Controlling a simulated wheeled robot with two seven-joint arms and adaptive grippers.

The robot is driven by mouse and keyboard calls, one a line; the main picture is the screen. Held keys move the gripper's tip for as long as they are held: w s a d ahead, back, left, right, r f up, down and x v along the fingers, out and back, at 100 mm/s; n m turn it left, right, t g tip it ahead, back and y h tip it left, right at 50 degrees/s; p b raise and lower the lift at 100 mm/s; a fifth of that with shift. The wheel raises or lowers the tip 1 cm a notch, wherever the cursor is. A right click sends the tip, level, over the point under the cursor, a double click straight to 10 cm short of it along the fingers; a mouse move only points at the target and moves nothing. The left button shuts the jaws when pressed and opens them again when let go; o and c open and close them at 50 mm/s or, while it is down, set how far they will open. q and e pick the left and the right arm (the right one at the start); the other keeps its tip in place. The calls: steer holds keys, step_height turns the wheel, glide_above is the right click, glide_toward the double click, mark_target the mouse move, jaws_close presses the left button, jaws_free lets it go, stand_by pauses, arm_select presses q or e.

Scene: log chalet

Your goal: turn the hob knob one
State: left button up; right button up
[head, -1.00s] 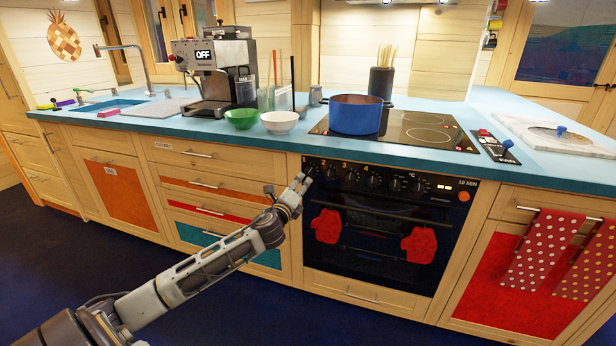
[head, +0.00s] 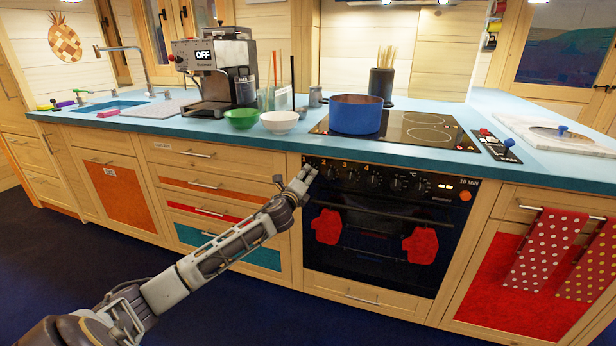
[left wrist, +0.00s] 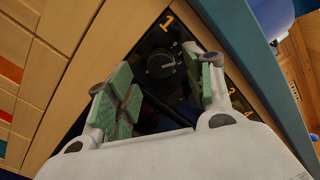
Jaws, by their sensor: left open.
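Hob knob one (left wrist: 160,65) is a round dark knob on the black panel, beside an orange figure 1 in the left wrist view. In the head view my gripper hides it. My left gripper (head: 309,175) is at the upper left corner of the oven front. In the left wrist view the left gripper (left wrist: 166,80) is open, with a green pad on each side and the knob showing between and beyond them. I cannot tell whether a pad touches the knob. My right gripper is not in view.
More knobs (head: 372,181) run rightward along the panel above the oven door (head: 370,235). The blue worktop (head: 400,155) overhangs the panel. A blue pot (head: 356,115) stands on the hob (head: 425,128). Red mitts (head: 420,246) hang on the oven front.

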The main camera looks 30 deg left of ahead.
mark_target(308, 174)
arm_select(q)
steer(key=shift+b+x, duration=0.35)
steer(key=shift+x, duration=1)
steer(key=shift+w, duration=0.45)
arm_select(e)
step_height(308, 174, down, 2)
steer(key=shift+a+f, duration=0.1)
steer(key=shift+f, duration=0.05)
arm_select(q)
steer(key=c, duration=1)
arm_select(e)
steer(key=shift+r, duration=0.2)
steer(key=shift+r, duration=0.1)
